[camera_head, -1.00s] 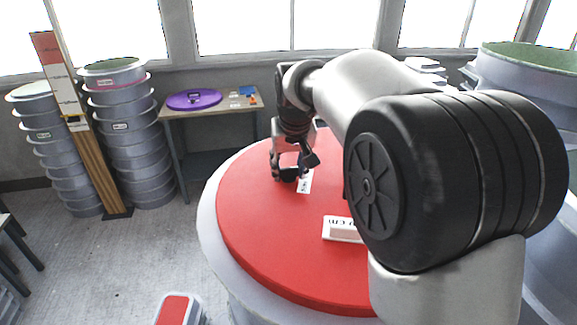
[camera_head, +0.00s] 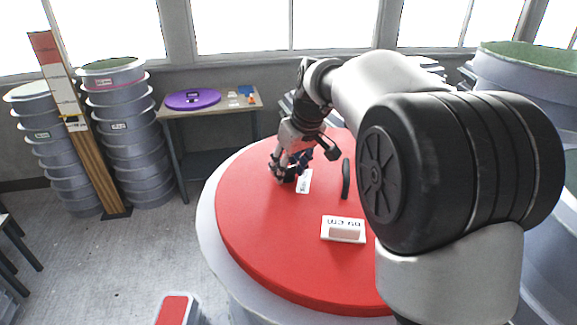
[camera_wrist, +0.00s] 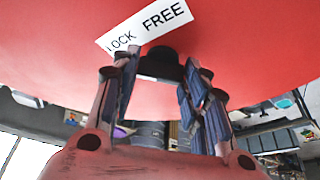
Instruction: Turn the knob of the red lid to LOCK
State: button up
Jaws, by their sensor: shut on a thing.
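The red lid (camera_head: 262,232) lies flat on a large grey mould. It fills the upper part of the wrist view (camera_wrist: 235,45). A white label (camera_head: 304,181) lies on the lid beside my gripper; in the wrist view the label (camera_wrist: 146,27) reads LOCK and FREE. My gripper (camera_head: 288,172) is at the far left part of the lid, tilted. In the wrist view its fingers (camera_wrist: 160,82) are on either side of the dark knob (camera_wrist: 162,62), shut on it. The knob's rounded dark end is close to the label, and the fingers partly hide the rest.
A black upright handle (camera_head: 346,179) and a white labelled block (camera_head: 343,229) stand on the lid. A table with a purple lid (camera_head: 193,99) is behind. Stacked grey moulds (camera_head: 122,130) stand at left. A red-topped stool (camera_head: 175,309) is in front.

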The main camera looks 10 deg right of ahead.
jog(key=o, duration=1.1)
jog(key=v, duration=1.2)
